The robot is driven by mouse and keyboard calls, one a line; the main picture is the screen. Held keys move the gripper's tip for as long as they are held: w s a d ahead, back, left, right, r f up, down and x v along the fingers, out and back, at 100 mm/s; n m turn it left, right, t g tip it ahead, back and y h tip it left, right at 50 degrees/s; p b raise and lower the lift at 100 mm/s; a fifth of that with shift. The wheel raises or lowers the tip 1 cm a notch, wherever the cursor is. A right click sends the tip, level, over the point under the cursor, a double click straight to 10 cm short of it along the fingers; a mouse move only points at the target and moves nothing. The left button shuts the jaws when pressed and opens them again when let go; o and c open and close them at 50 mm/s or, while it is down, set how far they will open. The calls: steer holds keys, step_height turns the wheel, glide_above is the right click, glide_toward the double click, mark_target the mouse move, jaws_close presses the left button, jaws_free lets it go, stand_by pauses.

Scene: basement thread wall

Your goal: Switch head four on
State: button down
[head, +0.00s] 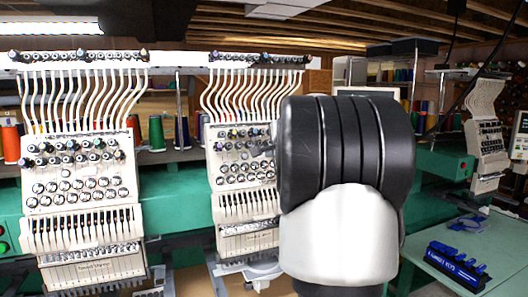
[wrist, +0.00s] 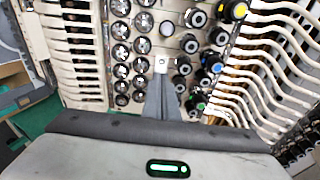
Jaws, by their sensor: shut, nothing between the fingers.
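My gripper (wrist: 162,80) is shut and empty in the wrist view. Its grey fingertips are at the face of an embroidery head (wrist: 145,20), just below a small white square part (wrist: 161,64) that looks like a switch; whether they touch it I cannot tell. Round dials (wrist: 121,53) and black tension knobs (wrist: 190,44) flank it. No head number is readable, nor the switch's position.
White thread tubes (head: 80,95) rise above the heads. Green machine beams (head: 175,200) run behind them. A third machine (head: 488,150) stands at the far right, near a green table (head: 455,245) holding a blue labelled rack (head: 457,262). Thread cones (head: 156,133) stand behind.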

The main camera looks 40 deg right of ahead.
stand_by(0.3)
steer(key=shift+w+d, duration=0.15)
stand_by(0.3)
steer(key=shift+w+a, duration=0.1)
steer(key=shift+a, duration=0.7)
